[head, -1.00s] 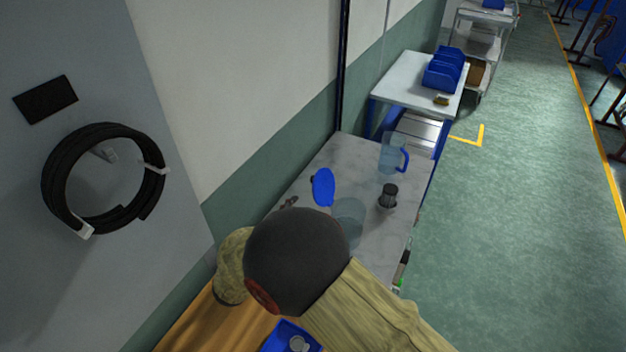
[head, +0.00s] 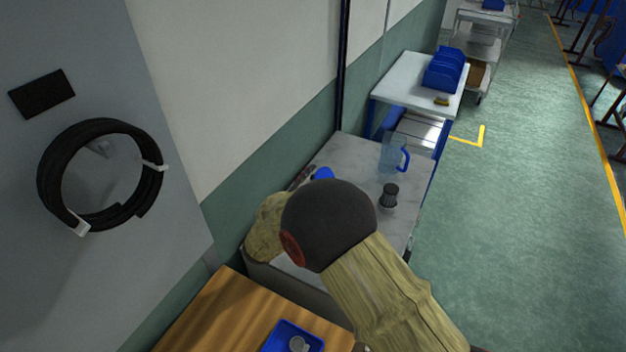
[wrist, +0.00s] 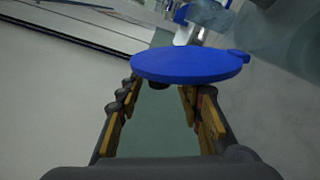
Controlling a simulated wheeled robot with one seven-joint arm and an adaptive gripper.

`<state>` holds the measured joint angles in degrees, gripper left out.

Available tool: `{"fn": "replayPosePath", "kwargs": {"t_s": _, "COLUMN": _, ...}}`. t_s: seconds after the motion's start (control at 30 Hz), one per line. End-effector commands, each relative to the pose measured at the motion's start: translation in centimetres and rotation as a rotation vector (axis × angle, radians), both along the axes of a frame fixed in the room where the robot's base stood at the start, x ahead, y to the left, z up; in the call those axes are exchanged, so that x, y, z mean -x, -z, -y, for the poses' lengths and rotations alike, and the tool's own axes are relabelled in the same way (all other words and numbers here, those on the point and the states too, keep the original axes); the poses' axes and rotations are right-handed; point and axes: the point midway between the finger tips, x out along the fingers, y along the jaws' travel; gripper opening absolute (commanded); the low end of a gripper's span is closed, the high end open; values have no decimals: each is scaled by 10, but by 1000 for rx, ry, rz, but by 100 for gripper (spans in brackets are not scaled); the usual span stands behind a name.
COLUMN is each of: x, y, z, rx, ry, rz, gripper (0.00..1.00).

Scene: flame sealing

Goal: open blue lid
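The round blue lid (wrist: 190,66) fills the upper middle of the wrist view, seen nearly edge-on, with a small tab at its right. In the head view only a sliver of the blue lid (head: 323,173) shows past my arm. My gripper (wrist: 160,98) has its two fingers apart, with a gap between them. The fingers reach up to the lid's near edge, and the lid partly hides their tips. I cannot tell whether they touch it. A clear vessel (wrist: 285,35) stands beyond the lid at the right. My arm hides the gripper in the head view.
A clear pitcher with a blue handle (head: 393,155) and a dark knobbed item (head: 389,195) stand on the grey marbled table (head: 355,155). A wooden table (head: 215,315) with a blue tray (head: 272,345) is nearer. The wall runs close along the left.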

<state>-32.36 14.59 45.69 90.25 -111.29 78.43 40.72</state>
Motion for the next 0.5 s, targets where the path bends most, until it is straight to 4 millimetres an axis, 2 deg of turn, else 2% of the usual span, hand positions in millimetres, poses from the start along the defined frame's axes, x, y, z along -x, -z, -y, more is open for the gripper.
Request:
{"fn": "replayPosePath", "kwargs": {"t_s": 0.37, "x": -4, "y": 0, "z": 3, "rx": 0, "ry": 0, "rz": 0, "gripper": 37}}
{"fn": "replayPosePath", "kwargs": {"t_s": 0.5, "x": -4, "y": 0, "z": 3, "rx": 0, "ry": 0, "rz": 0, "gripper": 29}}
